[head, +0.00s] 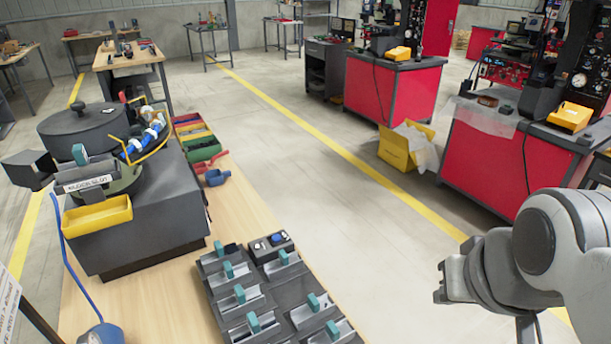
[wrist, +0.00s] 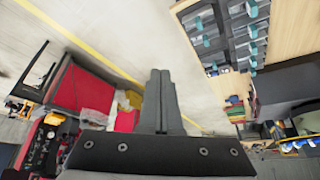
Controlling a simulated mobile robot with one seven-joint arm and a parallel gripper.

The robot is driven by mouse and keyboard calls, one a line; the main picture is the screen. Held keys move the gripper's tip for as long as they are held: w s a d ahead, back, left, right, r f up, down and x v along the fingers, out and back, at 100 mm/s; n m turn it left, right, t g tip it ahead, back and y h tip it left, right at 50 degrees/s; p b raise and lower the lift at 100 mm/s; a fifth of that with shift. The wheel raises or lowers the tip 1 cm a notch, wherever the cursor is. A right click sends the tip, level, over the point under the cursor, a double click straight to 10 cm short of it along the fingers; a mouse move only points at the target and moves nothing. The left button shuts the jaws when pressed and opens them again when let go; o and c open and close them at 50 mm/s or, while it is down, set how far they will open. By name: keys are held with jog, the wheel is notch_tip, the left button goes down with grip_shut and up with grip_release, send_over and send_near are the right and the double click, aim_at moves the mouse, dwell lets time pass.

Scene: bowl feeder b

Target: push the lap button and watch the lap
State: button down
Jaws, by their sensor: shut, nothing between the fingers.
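A small black box with a blue button (head: 277,239) sits on the wooden bench, at the far end of a dark fixture tray. I cannot tell whether this is the lap button. My gripper (head: 441,283) is over the floor at the right, well apart from the box and feeder. In the wrist view its fingers (wrist: 160,73) are together with nothing between them.
The fixture tray (head: 243,283) holds several metal channels with teal blocks. A yellow bin (head: 97,215) is on the feeder cabinet's front. Coloured bins (head: 200,140) and a blue scoop (head: 217,177) lie behind. Red workstations (head: 480,160) stand at the right. Open floor separates my arm from the bench.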

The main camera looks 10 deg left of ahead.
jog(key=t+y+b, duration=0.1)
jog(key=y+b, duration=0.5)
jog(key=b, duration=0.4)
send_over(278, 240)
notch_tip(278, 240, down, 22)
jog(key=shift+w+a, duration=0.1)
jog(key=shift+f+b, duration=2.85)
jog(key=shift+f, duration=1.5)
jog(key=shift+f, duration=0.1)
jog(key=shift+f+b, duration=0.3)
jog(key=shift+b, duration=0.1)
